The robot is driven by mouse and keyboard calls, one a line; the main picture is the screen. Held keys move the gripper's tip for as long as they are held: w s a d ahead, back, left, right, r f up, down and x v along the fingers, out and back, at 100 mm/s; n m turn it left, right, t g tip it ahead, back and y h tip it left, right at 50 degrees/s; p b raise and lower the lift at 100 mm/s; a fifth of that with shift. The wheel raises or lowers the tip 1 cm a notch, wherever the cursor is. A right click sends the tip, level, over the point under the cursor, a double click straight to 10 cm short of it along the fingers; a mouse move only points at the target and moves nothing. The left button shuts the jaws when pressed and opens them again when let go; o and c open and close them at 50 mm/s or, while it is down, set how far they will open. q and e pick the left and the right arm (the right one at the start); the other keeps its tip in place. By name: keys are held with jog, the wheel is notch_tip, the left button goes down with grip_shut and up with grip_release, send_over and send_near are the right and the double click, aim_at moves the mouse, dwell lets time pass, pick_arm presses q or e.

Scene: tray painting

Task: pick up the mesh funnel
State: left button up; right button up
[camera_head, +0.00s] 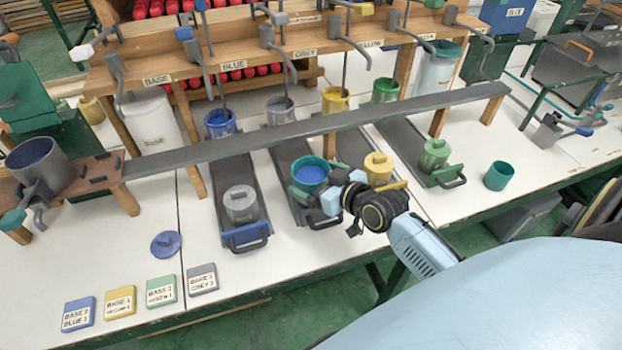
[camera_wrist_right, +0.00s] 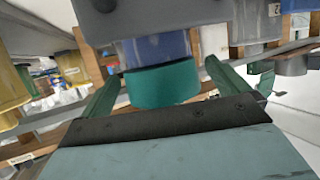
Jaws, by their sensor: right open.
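A teal ring (camera_head: 311,161), which looks like the mesh funnel, sits at the top of an open can with blue inside, on a dark tray under the bench shelf. In the right wrist view, the teal ring (camera_wrist_right: 163,86) lies between the two green fingers against the blue can (camera_wrist_right: 152,48). My right gripper (camera_head: 316,186) is at the near side of the ring. It is open, with fingers on either side. I cannot tell whether they touch it. Any mesh is not clear. My left gripper is not in view.
A lidded grey can (camera_head: 241,205) stands to the left, and lidded yellow (camera_head: 378,170) and green (camera_head: 434,155) cans to the right. A teal cup (camera_head: 499,176) stands farther right. A blue lid (camera_head: 165,244) and several label cards lie front left. A long dark rail (camera_head: 320,125) crosses behind.

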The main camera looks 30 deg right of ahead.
aim_at(311, 179)
jog(key=shift+x, duration=1.1)
jog(key=shift+w, duration=0.15)
jog(key=c, duration=1.1)
notch_tip(311, 179, up, 9)
jog(key=shift+r+p, duration=0.1)
jog(key=shift+p, duration=1.05)
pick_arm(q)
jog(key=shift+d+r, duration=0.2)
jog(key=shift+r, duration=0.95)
pick_arm(e)
jog(key=s+a+r+m+h, duration=0.1)
jog(key=s+a+r+h, duration=0.1)
jog(key=s+a+r, duration=0.3)
jog(key=a+r, duration=0.2)
jog(key=a, duration=0.2)
jog(key=shift+s+a+m, duration=0.2)
jog(key=shift+m, duration=0.2)
